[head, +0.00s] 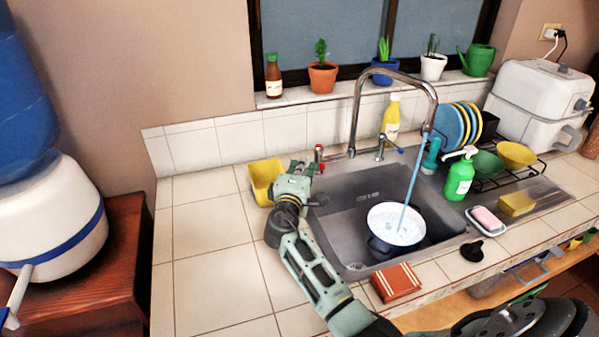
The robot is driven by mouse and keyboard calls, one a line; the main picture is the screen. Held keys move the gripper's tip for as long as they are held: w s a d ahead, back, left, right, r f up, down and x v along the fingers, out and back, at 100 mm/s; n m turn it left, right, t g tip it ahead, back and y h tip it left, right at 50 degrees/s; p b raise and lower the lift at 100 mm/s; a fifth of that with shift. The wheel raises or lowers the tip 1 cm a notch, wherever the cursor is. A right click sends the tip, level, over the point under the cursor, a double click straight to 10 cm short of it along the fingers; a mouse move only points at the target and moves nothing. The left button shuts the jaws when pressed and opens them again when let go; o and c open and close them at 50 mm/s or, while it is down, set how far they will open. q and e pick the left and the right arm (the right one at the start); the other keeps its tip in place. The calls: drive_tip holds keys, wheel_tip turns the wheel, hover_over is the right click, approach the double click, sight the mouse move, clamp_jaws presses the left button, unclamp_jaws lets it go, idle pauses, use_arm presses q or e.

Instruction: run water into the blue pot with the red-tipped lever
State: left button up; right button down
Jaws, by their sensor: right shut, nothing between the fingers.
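The blue pot (381,246), white inside, sits upright in the metal sink (353,265). A pale blue stream of water (409,186) falls from the tall curved faucet (358,98) into it, and water shows inside. The red-tipped lever (319,152) stands at the left of the faucet base; a blue-tipped lever (396,149) is on the right. My right gripper (307,168) is shut and empty, just left of and below the red tip; I cannot tell whether it touches the lever. My left gripper is out of view.
A yellow container (262,184) stands just left of my right gripper.

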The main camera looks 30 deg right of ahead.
drive_tip(key=shift+w+d, duration=0.25)
drive_tip(key=shift+s, duration=0.1)
drive_tip(key=s+d+n+t+y+p, duration=0.1)
drive_tip(key=s+d+n+t+y, duration=0.1)
drive_tip(key=y, duration=0.1)
drive_tip(key=shift+s+p, duration=0.25)
drive_tip(key=shift+p, duration=0.1)
drive_tip(key=shift+d, duration=0.1)
idle(0.3)
